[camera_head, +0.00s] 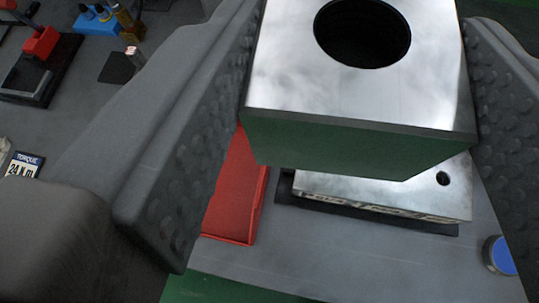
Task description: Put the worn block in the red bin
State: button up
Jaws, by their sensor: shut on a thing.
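A shiny metal block (275,78) with a large round dark hole in its top is held between the two fingers of my gripper (335,150). Its front face looks dark green. I cannot tell from this view whether it is the worn block. The red bin (235,200) lies below and to the left, partly hidden by the block and my left finger. The part I see of its inside is bare. The held block is above the table and overlaps the bin's right side in the picture.
A second metal block (390,194) with a small hole lies on a black pad (300,203) right of the bin. A blue round cap (500,254) is at the right. A torque card (24,165), a red-and-black tool (42,45) and a blue holder (98,20) are at left.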

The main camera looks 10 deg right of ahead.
jog(key=shift+m+h, duration=0.3)
jog(key=w+a+f+b, duration=0.2)
jog(key=f+b, duration=0.3)
jog(key=f, duration=0.3)
jog(key=w+a+f+b, duration=0.3)
jog(key=f+b, duration=0.3)
jog(key=f, duration=0.3)
jog(key=w+a+f+b, duration=0.2)
jog(key=f+b, duration=0.3)
jog(key=f, duration=0.4)
jog(key=shift+w+a+f+b, duration=0.1)
jog(key=shift+w+a+b, duration=0.1)
jog(key=shift+a+b, duration=0.2)
jog(key=shift+f, duration=0.1)
jog(key=o, duration=0.8)
jog(key=shift+o, duration=0.6)
jog(key=p+v, duration=0.1)
jog(key=v, duration=1.1)
jog(key=shift+w+r+p, duration=0.1)
jog(key=shift+r+p, duration=0.15)
jog(key=shift+p, duration=0.1)
jog(key=shift+r+g, duration=0.1)
jog(key=shift+g, duration=0.2)
